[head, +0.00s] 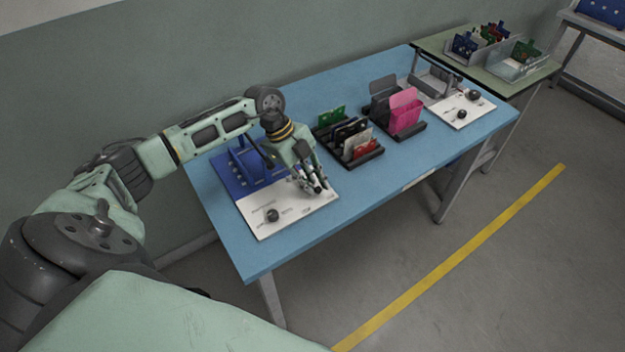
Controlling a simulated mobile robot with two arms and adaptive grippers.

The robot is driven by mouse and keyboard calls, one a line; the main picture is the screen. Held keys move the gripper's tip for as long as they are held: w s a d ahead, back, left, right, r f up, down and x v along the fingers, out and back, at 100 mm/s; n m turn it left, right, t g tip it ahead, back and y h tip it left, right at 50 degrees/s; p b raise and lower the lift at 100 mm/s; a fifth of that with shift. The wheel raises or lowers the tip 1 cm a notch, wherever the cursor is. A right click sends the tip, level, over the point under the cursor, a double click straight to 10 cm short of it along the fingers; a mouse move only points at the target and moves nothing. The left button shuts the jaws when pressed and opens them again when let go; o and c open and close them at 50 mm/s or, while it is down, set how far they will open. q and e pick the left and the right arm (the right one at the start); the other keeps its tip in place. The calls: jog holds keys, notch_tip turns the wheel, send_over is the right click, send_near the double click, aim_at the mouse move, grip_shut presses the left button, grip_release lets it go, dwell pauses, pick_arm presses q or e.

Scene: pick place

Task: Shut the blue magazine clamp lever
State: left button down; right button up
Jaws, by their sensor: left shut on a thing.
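The blue magazine (236,177) stands on the left end of the blue table, at the back of a white base plate (262,230). A black knob (272,215) sits on the front part of this plate. My left gripper (316,187) reaches down over the plate's right side, fingers shut on the clamp lever. The fingers hide most of the lever, so its angle cannot be made out. My right gripper is out of view.
Right of the plate, a black rack (372,160) holds green, dark and red cards. Beyond it stand a holder with pink and grey plates (404,108) and a second white plate (455,117) with black knobs. The table's front left corner is clear.

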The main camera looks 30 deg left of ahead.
pick_arm(q)
jog(key=m, duration=0.1)
jog(key=m+g, duration=0.1)
jog(key=m, duration=0.1)
jog(key=s+m+g+b, duration=0.1)
jog(key=shift+a+f+m, duration=0.1)
jog(key=shift+a+m, duration=0.15)
jog(key=shift+m, duration=0.05)
jog(key=shift+s+a+m+g+y+b, duration=0.15)
jog(key=shift+m+g+b, duration=0.2)
jog(key=shift+m, duration=0.4)
jog(key=shift+s+a+m+g+y+b, duration=0.1)
jog(key=shift+a+m+g+b, duration=0.15)
jog(key=shift+m, duration=0.55)
jog(key=shift+s+a+m+g+y+b, duration=0.1)
jog(key=shift+m+g+b, duration=0.25)
jog(key=shift+m, duration=0.4)
jog(key=c, duration=1.9)
grip_release()
jog(key=shift+a, duration=0.1)
